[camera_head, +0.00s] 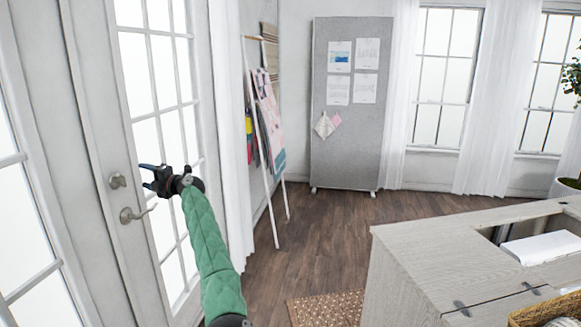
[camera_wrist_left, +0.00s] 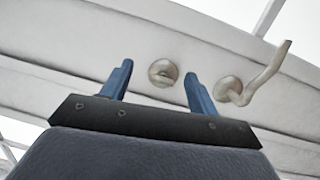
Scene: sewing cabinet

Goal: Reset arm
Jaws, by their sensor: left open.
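My left arm, in a green quilted sleeve (camera_head: 208,245), reaches up from the bottom of the head view. My left gripper (camera_head: 146,178) is raised in front of the white glass-paned door (camera_head: 88,130). In the left wrist view its two blue fingers (camera_wrist_left: 158,85) stand wide apart with nothing between them. A round lock knob (camera_wrist_left: 163,72) shows beyond the gap between the fingers, and the lever handle (camera_wrist_left: 262,80) is to the right of it. The fingers look apart from both. My right gripper is in neither view.
A pale wood sewing cabinet (camera_head: 400,270) with a recessed opening stands at the right. A white rack (camera_head: 262,140) with hanging fabric stands by the wall, and a grey pinboard (camera_head: 325,110) is at the back. A woven rug (camera_head: 328,308) lies on the floor. Open wooden floor (camera_head: 320,230) lies between.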

